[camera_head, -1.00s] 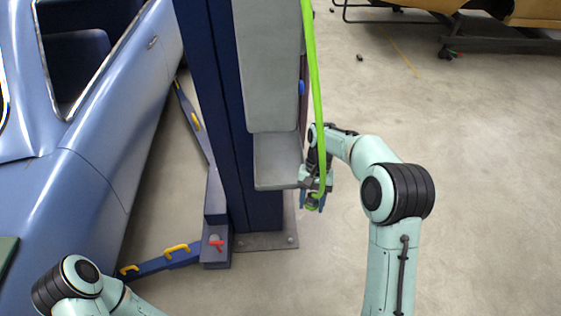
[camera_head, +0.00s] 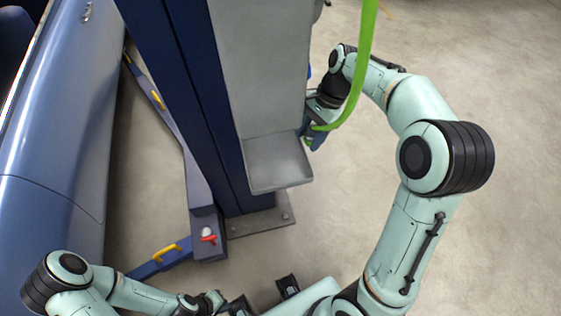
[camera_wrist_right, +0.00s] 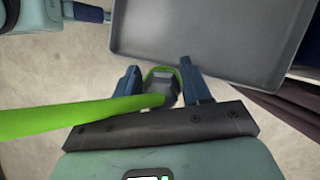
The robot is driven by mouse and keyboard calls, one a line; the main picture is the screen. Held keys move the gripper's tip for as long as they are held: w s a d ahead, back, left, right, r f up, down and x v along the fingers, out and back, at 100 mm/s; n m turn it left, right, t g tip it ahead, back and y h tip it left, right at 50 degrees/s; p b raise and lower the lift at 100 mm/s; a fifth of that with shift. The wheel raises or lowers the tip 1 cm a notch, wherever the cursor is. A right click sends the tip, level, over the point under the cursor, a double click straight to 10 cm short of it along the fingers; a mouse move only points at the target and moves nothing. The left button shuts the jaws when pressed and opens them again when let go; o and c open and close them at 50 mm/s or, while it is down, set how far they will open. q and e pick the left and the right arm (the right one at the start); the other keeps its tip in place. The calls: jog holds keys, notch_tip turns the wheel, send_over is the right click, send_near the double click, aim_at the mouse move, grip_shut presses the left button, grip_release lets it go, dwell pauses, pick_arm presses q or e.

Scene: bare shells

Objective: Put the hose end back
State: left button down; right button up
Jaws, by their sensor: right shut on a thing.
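The green hose (camera_head: 364,62) hangs down from the top of the head view and curves left into my right gripper (camera_head: 314,138). In the right wrist view its dark end piece with a green rim (camera_wrist_right: 162,87) sits between the two blue fingers of my right gripper (camera_wrist_right: 162,84), which is shut on it. The hose (camera_wrist_right: 80,115) runs off to the left there. My right gripper is beside the right side of the grey column housing (camera_head: 262,75). My left gripper (camera_head: 212,301) is low in the head view, small and partly cut off; its jaws are unclear.
A grey shelf tray (camera_head: 278,165) juts from the housing below and left of my right gripper; it is close ahead in the wrist view (camera_wrist_right: 210,42). The blue lift post (camera_head: 190,90) and a blue car (camera_head: 55,150) stand left. Floor at right is clear.

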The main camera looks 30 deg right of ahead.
send_near(277, 173)
jog(key=f, duration=0.3)
jog(key=shift+d, duration=0.4)
jog(key=a+f, duration=0.2)
jog(key=a, duration=0.1)
jog(key=shift+s+f+b, duration=0.1)
jog(key=shift+s+b, duration=0.1)
jog(key=shift+b, duration=0.2)
jog(key=shift+a+f, duration=0.1)
jog(key=shift+a, duration=0.05)
jog(key=shift+f, duration=0.15)
jog(key=o, duration=1.2)
